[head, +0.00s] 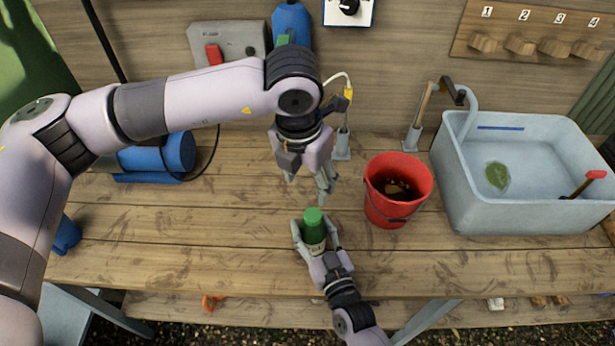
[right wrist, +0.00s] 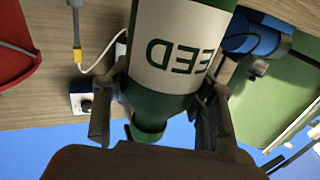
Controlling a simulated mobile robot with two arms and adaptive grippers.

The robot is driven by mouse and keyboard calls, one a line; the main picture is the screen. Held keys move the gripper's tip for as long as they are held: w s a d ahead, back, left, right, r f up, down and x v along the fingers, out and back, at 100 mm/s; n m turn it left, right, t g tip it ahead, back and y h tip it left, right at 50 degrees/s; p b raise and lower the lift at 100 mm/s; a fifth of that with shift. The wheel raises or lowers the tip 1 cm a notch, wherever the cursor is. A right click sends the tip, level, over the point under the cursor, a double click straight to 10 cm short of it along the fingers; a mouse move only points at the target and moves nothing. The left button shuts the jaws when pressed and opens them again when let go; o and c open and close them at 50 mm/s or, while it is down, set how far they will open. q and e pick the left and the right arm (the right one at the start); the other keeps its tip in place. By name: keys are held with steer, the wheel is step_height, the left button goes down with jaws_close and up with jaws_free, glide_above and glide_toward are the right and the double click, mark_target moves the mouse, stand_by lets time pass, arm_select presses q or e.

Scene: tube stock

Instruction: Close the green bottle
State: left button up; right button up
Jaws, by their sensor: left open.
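The green bottle (head: 314,238) stands roughly upright over the front middle of the bench, with a bright green cap-like top (head: 313,215). My right gripper (head: 316,238) reaches in from the front, its fingers on both sides of the bottle. In the right wrist view the bottle's white label (right wrist: 178,55) appears upside down, between the two fingers of my right gripper (right wrist: 160,105). A green ring-shaped part (right wrist: 148,132) shows at its neck; how tightly it sits cannot be told. My left gripper (head: 310,188) is open and empty, above and behind the bottle, pointing down.
A red bucket (head: 386,212) with dark contents stands close to the right of the bottle. A pale blue sink (head: 470,195) is farther right. A blue cylinder (head: 180,152) lies at the back left. The bench (head: 190,225) is clear left of the bottle.

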steer(key=o, duration=0.5)
steer(key=shift+c, duration=0.2)
steer(key=v, duration=1.2)
steer(key=shift+s+d+f, duration=0.1)
